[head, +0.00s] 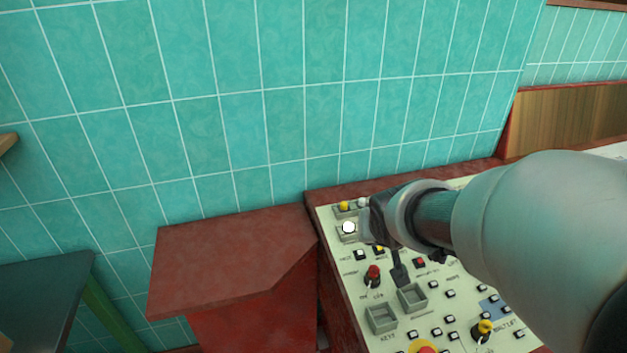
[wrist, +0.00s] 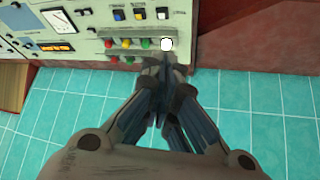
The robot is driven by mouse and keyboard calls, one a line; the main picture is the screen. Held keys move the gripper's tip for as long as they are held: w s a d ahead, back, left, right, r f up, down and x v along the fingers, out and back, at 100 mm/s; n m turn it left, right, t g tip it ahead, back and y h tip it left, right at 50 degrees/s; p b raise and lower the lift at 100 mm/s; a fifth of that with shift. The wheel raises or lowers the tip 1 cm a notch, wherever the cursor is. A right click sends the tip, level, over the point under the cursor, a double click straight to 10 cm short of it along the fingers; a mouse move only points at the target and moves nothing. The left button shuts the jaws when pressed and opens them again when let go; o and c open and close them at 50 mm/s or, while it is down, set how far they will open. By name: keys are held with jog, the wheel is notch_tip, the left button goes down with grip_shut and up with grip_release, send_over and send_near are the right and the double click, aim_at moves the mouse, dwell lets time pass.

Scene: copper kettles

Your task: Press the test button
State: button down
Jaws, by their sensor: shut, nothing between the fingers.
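The pale control panel (head: 345,270) carries several buttons and lamps; most labels are too small to read, so I cannot tell which one is marked test. A bright white round button or lamp (head: 348,228) sits near its upper left corner. It also shows in the wrist view (wrist: 167,44), at the end of a row of red, yellow and green ones. My gripper (wrist: 163,63) is shut and empty, with its fingertips just below the white one in that view. In the head view my gripper (head: 380,220) is beside it to the right; whether it touches the panel is unclear.
A teal tiled wall (head: 240,110) rises behind.

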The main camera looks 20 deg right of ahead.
jog(key=w+d+f+m+t+p, duration=0.1)
jog(key=w+d+f+p, duration=0.15)
jog(key=w, duration=0.25)
jog(key=w+d+f+m+t+p, duration=0.1)
jog(key=w+d+p, duration=0.1)
jog(key=w+d, duration=0.15)
jog(key=m+t+y+p, duration=0.1)
jog(key=t+y+p, duration=0.1)
jog(key=y+p, duration=0.15)
send_over(364, 254)
jog(key=s, duration=0.2)
notch_tip(364, 254, down, 7)
jog(key=shift+f+m+y+p, duration=0.25)
jog(key=shift+f+m+p, duration=0.15)
jog(key=shift+p, duration=0.15)
jog(key=f+b, duration=0.2)
jog(key=f, duration=0.1)
jog(key=w+f+b, duration=0.1)
jog(key=f+b, duration=0.4)
jog(key=shift+w+f, duration=0.3)
jog(key=shift+w, duration=0.1)
jog(key=shift+f, duration=0.1)
jog(key=shift+w+f, duration=0.1)
jog(key=shift+f, duration=0.2)
